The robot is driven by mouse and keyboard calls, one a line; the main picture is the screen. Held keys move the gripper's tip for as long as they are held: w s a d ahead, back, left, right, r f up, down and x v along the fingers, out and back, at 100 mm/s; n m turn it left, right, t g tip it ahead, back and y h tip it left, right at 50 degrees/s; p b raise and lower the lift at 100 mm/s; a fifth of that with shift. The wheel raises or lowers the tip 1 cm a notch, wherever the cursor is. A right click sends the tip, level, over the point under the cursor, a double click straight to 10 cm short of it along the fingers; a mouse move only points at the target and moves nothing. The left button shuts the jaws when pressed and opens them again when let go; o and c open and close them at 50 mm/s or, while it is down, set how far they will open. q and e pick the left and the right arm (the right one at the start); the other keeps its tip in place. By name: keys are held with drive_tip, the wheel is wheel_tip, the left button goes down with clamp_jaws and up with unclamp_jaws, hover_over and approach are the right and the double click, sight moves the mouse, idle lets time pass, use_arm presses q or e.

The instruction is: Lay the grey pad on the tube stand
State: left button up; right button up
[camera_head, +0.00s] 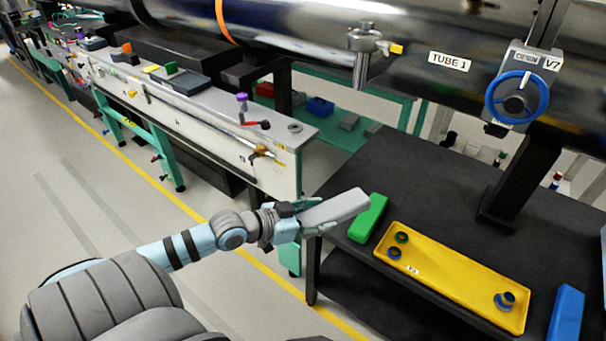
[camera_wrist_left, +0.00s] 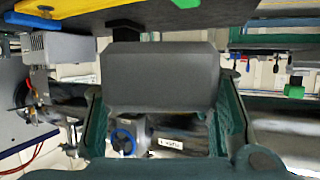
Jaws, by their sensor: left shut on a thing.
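The grey pad (camera_head: 335,207) is a light grey block. My left gripper (camera_head: 300,221) is shut on one end of it, and its far end points right over the left edge of the black stand (camera_head: 425,165) in the head view. The pad is held in the air, close to the green block (camera_head: 368,218); I cannot tell the exact gap. In the left wrist view the pad (camera_wrist_left: 160,75) fills the middle between the green fingers of my left gripper (camera_wrist_left: 163,112). My right gripper is not in view.
On the stand are a yellow tray (camera_head: 455,285) with several small rings and a blue block (camera_head: 566,312) at right. A dark post (camera_head: 513,190) rises to the tube with the blue handwheel (camera_head: 516,97). The stand's top behind the green block is bare.

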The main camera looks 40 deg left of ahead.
use_arm(q)
drive_tip(key=w+a+f+n+y+b, duration=0.3)
drive_tip(key=a+f+n+y+b, duration=0.15)
drive_tip(key=a+f, duration=0.4)
drive_tip(key=shift+t+y, duration=0.4)
drive_tip(key=shift+y, duration=0.05)
drive_tip(key=w+f+b, duration=0.3)
drive_tip(key=w+b, duration=0.1)
drive_tip(key=b, duration=0.3)
drive_tip(key=w+f+b, duration=0.4)
drive_tip(key=b, duration=0.4)
drive_tip(key=shift+w+a+f, duration=0.1)
drive_tip(key=shift+w+f, duration=0.6)
drive_tip(key=shift+f, duration=0.05)
drive_tip(key=shift+b, duration=0.3)
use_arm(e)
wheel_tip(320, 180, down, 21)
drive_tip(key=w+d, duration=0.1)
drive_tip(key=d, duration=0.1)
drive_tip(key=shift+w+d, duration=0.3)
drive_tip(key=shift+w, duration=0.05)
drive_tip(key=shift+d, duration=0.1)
